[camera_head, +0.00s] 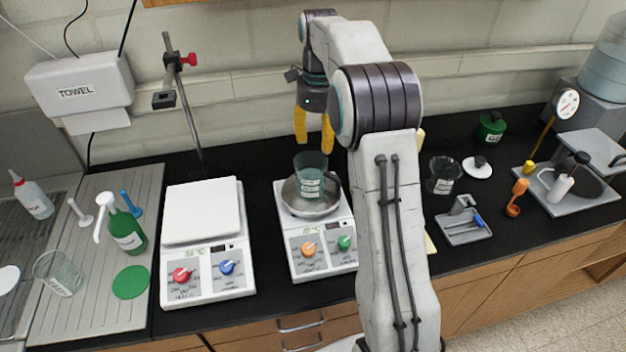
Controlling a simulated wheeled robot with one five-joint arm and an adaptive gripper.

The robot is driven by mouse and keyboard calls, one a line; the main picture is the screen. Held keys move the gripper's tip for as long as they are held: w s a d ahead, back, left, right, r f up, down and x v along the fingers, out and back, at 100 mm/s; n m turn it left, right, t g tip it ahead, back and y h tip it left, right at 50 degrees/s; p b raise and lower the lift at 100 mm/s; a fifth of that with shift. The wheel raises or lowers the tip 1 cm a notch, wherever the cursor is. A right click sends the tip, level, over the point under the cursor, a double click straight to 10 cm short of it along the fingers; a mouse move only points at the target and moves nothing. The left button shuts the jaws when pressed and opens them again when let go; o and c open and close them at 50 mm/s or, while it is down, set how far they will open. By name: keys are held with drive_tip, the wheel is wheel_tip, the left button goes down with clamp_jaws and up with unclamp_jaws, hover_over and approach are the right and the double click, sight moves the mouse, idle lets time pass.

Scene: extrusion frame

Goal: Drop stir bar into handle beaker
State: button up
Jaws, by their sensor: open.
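My gripper (314,147) points down with its two yellow fingers apart. It is above a glass beaker (310,182) with greenish contents and a label. That beaker stands in a shallow metal bowl (318,208) on the middle hot plate (318,246). I see nothing between the fingers. I cannot make out a stir bar anywhere; it may be inside the beaker or too small to see. Whether this beaker has a handle is hard to tell. Another glass beaker (443,176) stands right of my arm, and one (58,272) stands at the far left.
A white hot plate (203,212) stands left of the middle one. A green bottle (127,235) stands on the grey drainboard (90,320). A clamp stand (184,110) rises behind. A grey tray (465,236) lies at right. My arm hides part of the bench.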

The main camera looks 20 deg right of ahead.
drive_tip(key=shift+r, duration=0.15)
wheel_tip(320, 180, up, 7)
idle(0.6)
drive_tip(key=shift+r, duration=0.1)
idle(0.4)
